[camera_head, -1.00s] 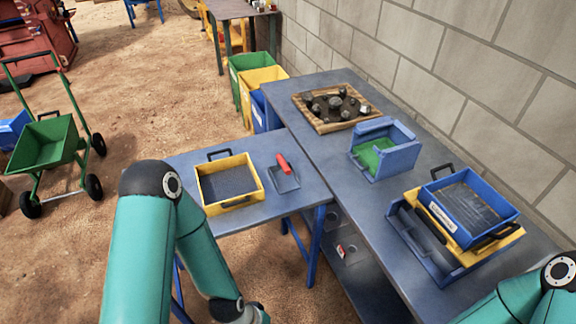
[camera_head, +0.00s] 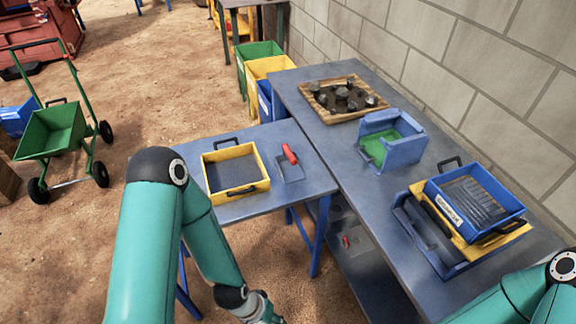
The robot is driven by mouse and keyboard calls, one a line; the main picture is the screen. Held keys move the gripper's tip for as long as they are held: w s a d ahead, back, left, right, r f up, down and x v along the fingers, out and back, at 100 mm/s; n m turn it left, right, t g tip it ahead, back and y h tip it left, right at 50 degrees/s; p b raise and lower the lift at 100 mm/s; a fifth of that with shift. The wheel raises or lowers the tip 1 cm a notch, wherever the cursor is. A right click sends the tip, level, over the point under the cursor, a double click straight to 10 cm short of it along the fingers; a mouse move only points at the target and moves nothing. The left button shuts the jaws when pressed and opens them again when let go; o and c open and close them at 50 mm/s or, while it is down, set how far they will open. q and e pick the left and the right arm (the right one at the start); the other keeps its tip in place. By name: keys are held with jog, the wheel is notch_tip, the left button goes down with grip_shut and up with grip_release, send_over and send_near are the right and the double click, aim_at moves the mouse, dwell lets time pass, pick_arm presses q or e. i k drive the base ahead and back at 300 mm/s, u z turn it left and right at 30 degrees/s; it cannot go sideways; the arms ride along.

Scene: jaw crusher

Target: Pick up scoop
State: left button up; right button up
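The scoop (camera_head: 291,170) lies on the small blue-grey side table (camera_head: 290,135), just right of the yellow tray. It has a red handle pointing to the back and a grey pan toward the front. My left gripper (camera_head: 268,308) shows only partly at the bottom edge, below and in front of the side table. It is well apart from the scoop, and its fingertips are cut off or too small to tell open from shut. Only links of my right arm show at the bottom right; its gripper is out of view.
A yellow tray (camera_head: 236,192) with a dark bottom stands left of the scoop. The long bench holds a wooden tray of rocks (camera_head: 315,108), a blue box with green inside (camera_head: 405,152) and stacked blue and yellow trays (camera_head: 517,204). Bins (camera_head: 262,72) stand behind the side table.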

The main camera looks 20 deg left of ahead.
aim_at(290, 167)
jog(key=u, duration=0.85)
jog(key=i, duration=0.15)
jog(key=z, duration=2.85)
jog(key=k, duration=1.5)
jog(key=u, duration=1.15)
jog(key=i, duration=1)
jog(key=z, duration=0.1)
